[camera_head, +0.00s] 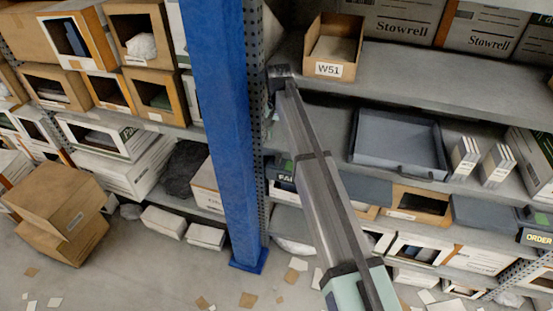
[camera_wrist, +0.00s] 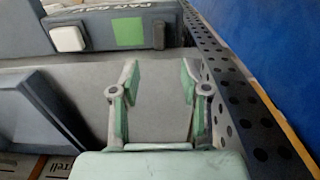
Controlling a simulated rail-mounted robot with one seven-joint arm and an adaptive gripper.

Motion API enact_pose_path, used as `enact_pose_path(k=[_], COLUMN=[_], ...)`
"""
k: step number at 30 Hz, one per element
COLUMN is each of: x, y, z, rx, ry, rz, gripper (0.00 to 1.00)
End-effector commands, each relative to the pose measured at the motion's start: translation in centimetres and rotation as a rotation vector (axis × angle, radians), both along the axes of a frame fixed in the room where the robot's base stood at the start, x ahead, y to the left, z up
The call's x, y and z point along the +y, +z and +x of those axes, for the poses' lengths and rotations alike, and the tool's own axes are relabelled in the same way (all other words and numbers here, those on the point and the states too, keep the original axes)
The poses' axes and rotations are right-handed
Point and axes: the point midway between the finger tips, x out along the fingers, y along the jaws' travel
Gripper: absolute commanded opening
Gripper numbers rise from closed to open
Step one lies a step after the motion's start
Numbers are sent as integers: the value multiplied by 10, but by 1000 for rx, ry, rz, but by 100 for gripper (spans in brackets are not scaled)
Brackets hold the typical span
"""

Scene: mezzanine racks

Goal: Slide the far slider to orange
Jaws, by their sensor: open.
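A dark grey panel (camera_wrist: 100,30) with partly readable white lettering lies at the top of the wrist view. It carries a pale, rounded block (camera_wrist: 67,38) on the left, a green patch (camera_wrist: 128,33) and a small dark piece (camera_wrist: 158,36) to its right. I cannot tell which part is the far slider, and no orange mark shows. My gripper (camera_wrist: 159,82) is open and empty over a grey surface, short of the panel and apart from it.
A perforated rack upright (camera_wrist: 240,105) and a blue post (camera_wrist: 280,50) stand close to the right of my gripper. A dark grey tray (camera_wrist: 50,110) is close on the left. In the head view, a box marked W51 (camera_head: 329,69) sits on the shelf above, with a grey tray (camera_head: 398,140) below.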

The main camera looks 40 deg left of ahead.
Motion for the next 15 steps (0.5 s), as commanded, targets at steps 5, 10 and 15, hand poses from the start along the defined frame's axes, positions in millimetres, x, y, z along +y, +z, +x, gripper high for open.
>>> enact_pose_path(k=[5, 10, 15], x=[-2, -2, -1], y=[-22, -53, -82], z=[-1, -1, -1], rx=[2, 2, 1], ry=[0, 1, 1], rz=[-2, -2, -2], gripper=[46, 46, 46])
